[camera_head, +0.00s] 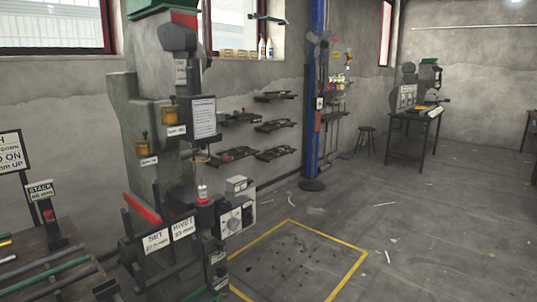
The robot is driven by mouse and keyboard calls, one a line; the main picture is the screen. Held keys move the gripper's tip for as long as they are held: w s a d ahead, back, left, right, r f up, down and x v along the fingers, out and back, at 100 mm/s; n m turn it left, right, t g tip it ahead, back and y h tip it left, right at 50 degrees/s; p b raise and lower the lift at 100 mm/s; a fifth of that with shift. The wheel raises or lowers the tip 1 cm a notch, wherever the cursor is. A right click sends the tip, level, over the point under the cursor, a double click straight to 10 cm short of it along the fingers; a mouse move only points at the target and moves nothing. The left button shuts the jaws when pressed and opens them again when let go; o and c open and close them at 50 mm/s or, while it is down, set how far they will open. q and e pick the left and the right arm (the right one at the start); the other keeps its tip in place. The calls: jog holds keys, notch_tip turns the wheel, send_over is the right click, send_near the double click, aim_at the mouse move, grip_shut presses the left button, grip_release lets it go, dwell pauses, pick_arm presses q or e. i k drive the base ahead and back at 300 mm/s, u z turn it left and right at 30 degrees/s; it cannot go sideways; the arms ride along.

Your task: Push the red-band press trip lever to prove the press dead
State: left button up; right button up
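A large grey-green press (158,110) stands left of centre, with a red band (184,19) near its top and a red strip (141,207) low on its left side. Upright dark bars (127,224) stand near the red strip; I cannot tell which part is the trip lever. A control box with a dial (233,220) sits on the press's right side. Signs reading SET (156,241) and RIVET (183,228) hang at its front. Neither of my grippers shows in the head view.
A bench (50,264) with rods and a STACK sign (41,190) stands at the lower left. A blue post (313,120) and wall shelves (277,125) stand behind. Another press (407,88) stands at the back right.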

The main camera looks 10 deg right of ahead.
aim_at(224, 159)
jog(key=z, duration=0.25)
jog(key=i, duration=1.8)
jog(key=u, duration=0.3)
